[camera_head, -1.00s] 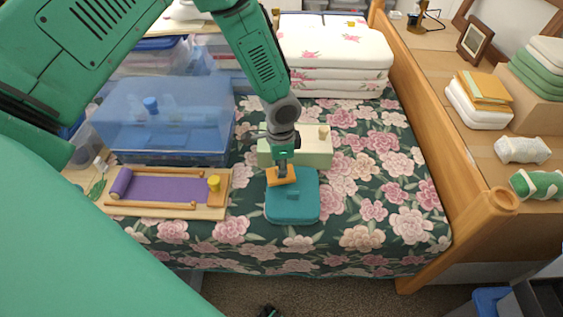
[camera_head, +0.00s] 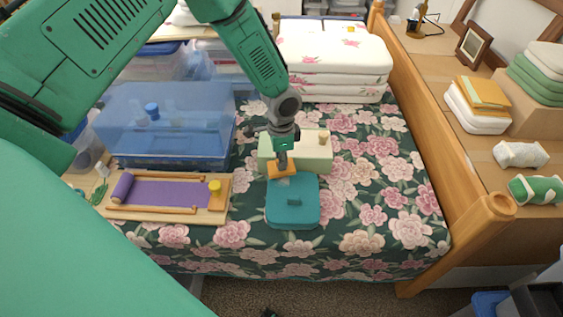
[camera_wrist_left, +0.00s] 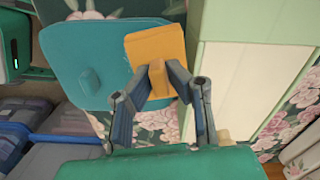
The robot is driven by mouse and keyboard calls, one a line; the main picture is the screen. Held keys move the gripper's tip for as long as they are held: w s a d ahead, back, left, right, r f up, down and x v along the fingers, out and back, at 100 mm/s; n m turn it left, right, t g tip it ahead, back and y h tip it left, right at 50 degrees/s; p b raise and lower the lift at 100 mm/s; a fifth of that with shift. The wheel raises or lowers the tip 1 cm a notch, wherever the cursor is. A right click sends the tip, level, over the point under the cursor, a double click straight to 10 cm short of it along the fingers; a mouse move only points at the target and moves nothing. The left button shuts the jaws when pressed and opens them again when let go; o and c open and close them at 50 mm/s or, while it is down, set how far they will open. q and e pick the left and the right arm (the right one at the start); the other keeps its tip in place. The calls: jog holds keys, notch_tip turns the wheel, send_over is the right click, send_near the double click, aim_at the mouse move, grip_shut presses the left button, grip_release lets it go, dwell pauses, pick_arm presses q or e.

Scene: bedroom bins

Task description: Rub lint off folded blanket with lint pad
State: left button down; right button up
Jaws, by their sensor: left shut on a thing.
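The folded blanket (camera_head: 292,218) is a teal square lying on the flowered bed cover. It also shows at the upper left of the left wrist view (camera_wrist_left: 68,48). A small teal raised piece (camera_wrist_left: 90,82) sits on top of it. My right gripper is not in view.
A pale green box (camera_head: 312,152) stands close behind the blanket. A wooden tray (camera_head: 218,200) with a purple roll lies left, before a clear blue bin (camera_head: 165,125). Folded white bedding (camera_head: 335,50) lies behind. The flowered cover (camera_head: 375,215) is free to the right.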

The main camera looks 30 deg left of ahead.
pick_arm(q)
jog(key=shift+r, duration=0.1)
notch_tip(320, 180, up, 6)
jog(key=p, duration=0.5)
notch_tip(320, 180, up, 3)
jog(key=p, duration=0.3)
dwell(0.3)
jog(key=shift+d, duration=0.1)
dwell(0.4)
